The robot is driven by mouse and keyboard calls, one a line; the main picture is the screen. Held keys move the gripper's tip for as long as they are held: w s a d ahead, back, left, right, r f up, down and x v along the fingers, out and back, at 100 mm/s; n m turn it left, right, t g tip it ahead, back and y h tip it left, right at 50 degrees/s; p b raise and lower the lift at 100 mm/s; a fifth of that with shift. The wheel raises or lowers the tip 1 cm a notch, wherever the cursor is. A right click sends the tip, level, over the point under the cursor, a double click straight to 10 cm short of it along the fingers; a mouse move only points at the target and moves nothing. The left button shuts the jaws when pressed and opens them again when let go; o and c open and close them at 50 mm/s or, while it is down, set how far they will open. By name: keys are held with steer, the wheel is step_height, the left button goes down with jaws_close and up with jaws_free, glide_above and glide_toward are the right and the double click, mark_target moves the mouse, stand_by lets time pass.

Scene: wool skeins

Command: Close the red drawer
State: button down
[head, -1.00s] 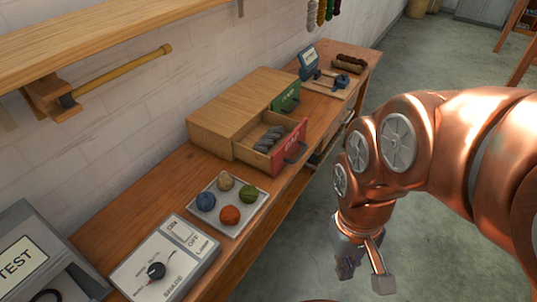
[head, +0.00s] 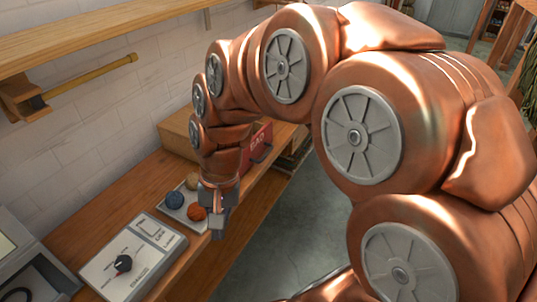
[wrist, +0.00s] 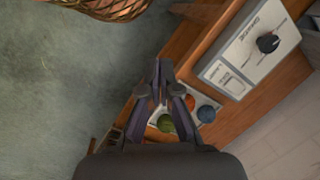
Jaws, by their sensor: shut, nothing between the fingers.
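The red drawer (head: 264,138) shows its red front and dark handle just right of my wrist links in the head view. The arm hides its interior and most of the wooden cabinet (head: 176,131), so how far it stands out is hard to tell now. My gripper (head: 217,233) is shut and empty, pointing down by the front edge of the bench, nearer the camera than the drawer and beside the yarn-ball tray. In the wrist view my gripper's fingers (wrist: 160,68) meet above the bench edge; the drawer is not clearly seen there.
A white tray (wrist: 152,131) holds yarn balls: blue (head: 173,200), orange (head: 196,212) and green (wrist: 166,123) among them. A control box (head: 135,262) with a black knob stands nearer on the bench (head: 128,187). A shelf with a yellow rod is above. Open floor (head: 285,225) lies right of the bench.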

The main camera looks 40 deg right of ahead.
steer(key=w+d+f+m+t+y+b, duration=0.15)
steer(key=w+d+m+t, duration=0.25)
steer(key=w+d+m, duration=1.05)
steer(key=s+d+f+m+t+h+b, duration=0.15)
steer(key=d+m, duration=0.35)
steer(key=d, duration=0.7)
steer(key=s+d+f+m+t, duration=0.25)
steer(key=d+m, duration=0.35)
steer(key=d, duration=0.7)
steer(key=w+a+r+p+x, duration=0.1)
steer(key=p+x, duration=0.1)
steer(key=x, duration=1)
steer(key=shift+w, duration=0.5)
steer(key=shift+w, duration=0.1)
